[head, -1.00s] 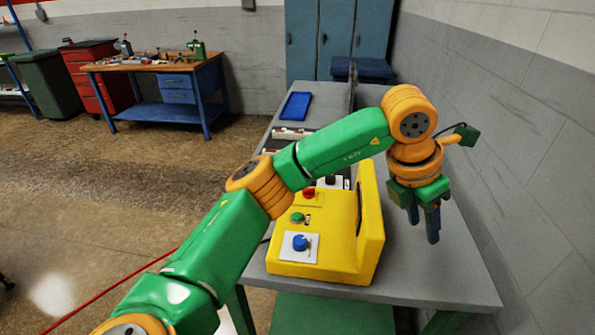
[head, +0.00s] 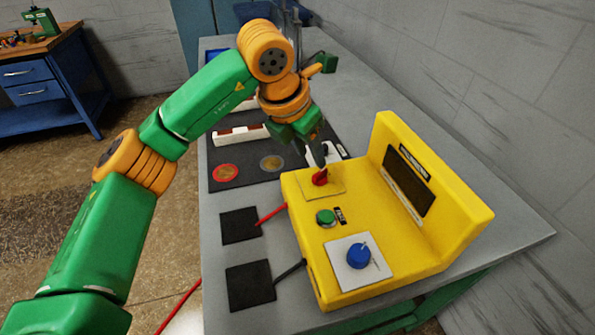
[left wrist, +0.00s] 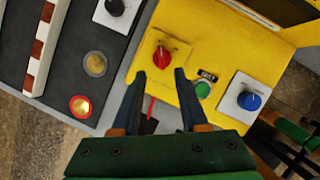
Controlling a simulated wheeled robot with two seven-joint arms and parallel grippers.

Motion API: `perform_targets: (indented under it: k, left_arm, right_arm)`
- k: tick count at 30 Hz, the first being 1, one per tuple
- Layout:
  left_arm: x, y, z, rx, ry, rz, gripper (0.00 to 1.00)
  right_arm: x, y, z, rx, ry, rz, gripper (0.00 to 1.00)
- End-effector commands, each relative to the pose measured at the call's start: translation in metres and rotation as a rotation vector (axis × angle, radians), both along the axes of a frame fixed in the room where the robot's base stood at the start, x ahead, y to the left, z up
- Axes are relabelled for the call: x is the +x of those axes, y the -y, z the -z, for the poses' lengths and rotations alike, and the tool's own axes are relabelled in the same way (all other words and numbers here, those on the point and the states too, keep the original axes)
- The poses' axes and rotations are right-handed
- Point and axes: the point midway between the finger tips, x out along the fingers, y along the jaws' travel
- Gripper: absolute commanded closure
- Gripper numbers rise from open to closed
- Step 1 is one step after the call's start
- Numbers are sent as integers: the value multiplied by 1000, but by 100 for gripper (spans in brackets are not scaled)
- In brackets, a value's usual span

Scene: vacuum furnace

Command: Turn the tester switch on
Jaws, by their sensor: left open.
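The yellow tester (head: 440,230) stands on the grey table, its dark display panel (head: 409,180) facing left. On its top are a red switch knob (head: 320,178), a green button (head: 326,217) and a blue knob (head: 358,256) on a white plate. They also show in the left wrist view: the red knob (left wrist: 161,58), green button (left wrist: 202,90) and blue knob (left wrist: 249,100). My left gripper (head: 322,155) is open, pointing down above the red knob. In the wrist view its fingertips (left wrist: 161,74) lie just below the knob, with nothing between them.
A dark mat (head: 228,182) left of the tester holds round discs and a red-and-white block (head: 238,138). A black knob on a white plate (left wrist: 117,12) is near it. Black pads (head: 250,286) with leads lie in front. A wall (head: 480,80) bounds the right.

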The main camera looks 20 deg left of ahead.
Motion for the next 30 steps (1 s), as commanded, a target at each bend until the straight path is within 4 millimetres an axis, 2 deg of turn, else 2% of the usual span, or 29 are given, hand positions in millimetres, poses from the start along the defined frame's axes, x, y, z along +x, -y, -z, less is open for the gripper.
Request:
perform_targets:
  k: [9,12,18,19,21,24,30]
  left_arm:
    - [19,10,50,-1,-5,1,56]
    - [22,11,58,0,-3,0,56]
    - [22,11,60,0,-1,1,56]
    - [22,11,60,0,-1,1,59]
    - [22,11,60,0,-1,1,78]
    - [22,11,60,0,-1,1,100]
    - [22,11,59,0,-1,1,100]
  right_arm:
    - [0,4,-16,-8,-1,0,50]
    - [0,4,-16,-8,-1,0,50]
    - [0,4,-16,-6,-2,1,50]
    - [0,4,-15,-6,-1,1,50]
    - [-1,3,-15,-4,-1,0,50]
    - [-1,1,-15,-2,-2,1,50]
    - [0,0,-15,1,-1,2,50]
